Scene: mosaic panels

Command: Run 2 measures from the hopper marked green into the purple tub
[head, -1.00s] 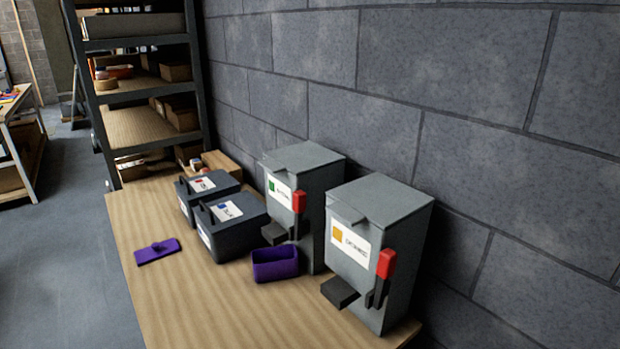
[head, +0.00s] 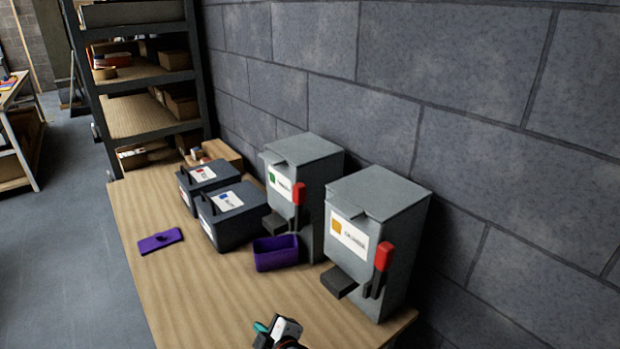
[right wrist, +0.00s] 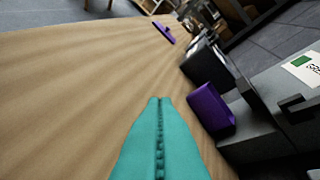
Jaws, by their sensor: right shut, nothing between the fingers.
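The grey hopper with the green mark (head: 313,187) stands on the table against the wall, with a red-tipped lever (head: 299,194) on its front. The open purple tub (head: 276,254) sits on the table at the foot of this hopper, near its dark spout (head: 274,223); the tub also shows in the right wrist view (right wrist: 211,108). A flat purple lid (head: 160,240) with a knob lies at the table's left. My right gripper (head: 263,331) is at the bottom of the head view, in front of the tub. Its teal fingers (right wrist: 160,100) are shut and empty. My left gripper is out of view.
A second grey hopper (head: 378,230) with an orange mark and red lever stands to the right. Two dark bins (head: 232,217), marked red and blue, stand left of the green hopper. Shelves (head: 135,115) rise behind. The table's front left (head: 190,300) is clear.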

